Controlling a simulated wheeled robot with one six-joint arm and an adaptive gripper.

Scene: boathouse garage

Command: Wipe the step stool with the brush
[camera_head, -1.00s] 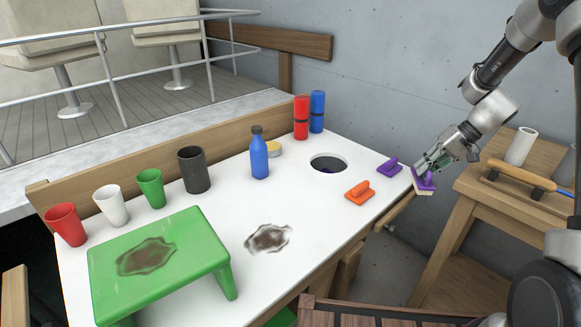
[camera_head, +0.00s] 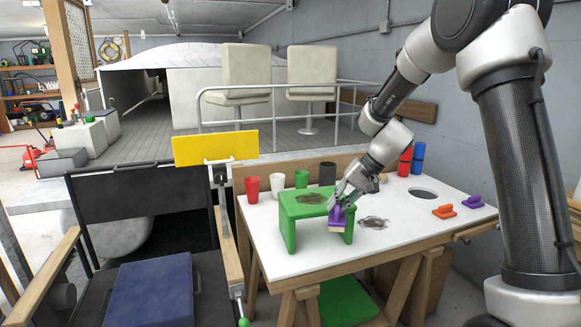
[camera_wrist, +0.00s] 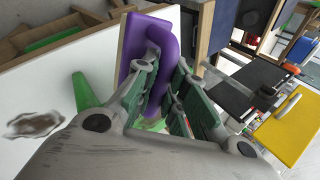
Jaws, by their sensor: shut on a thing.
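The green step stool (camera_head: 289,222) stands at the left of the white table, with a dark stain (camera_head: 311,198) on its top. My gripper (camera_head: 343,203) is shut on a purple brush (camera_head: 336,217) with a pale underside. In the head view the brush appears in front of the stool's right front edge; I cannot tell whether it touches. In the wrist view the purple brush (camera_wrist: 150,55) sits between the green finger pads, and a green stool part (camera_wrist: 85,92) shows beside it. My arm hides part of the table.
A second stain (camera_head: 373,222) lies on the white table (camera_head: 300,262) right of the stool. Red (camera_head: 252,189), white and green cups stand behind it. A chair (camera_head: 150,235) stands left.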

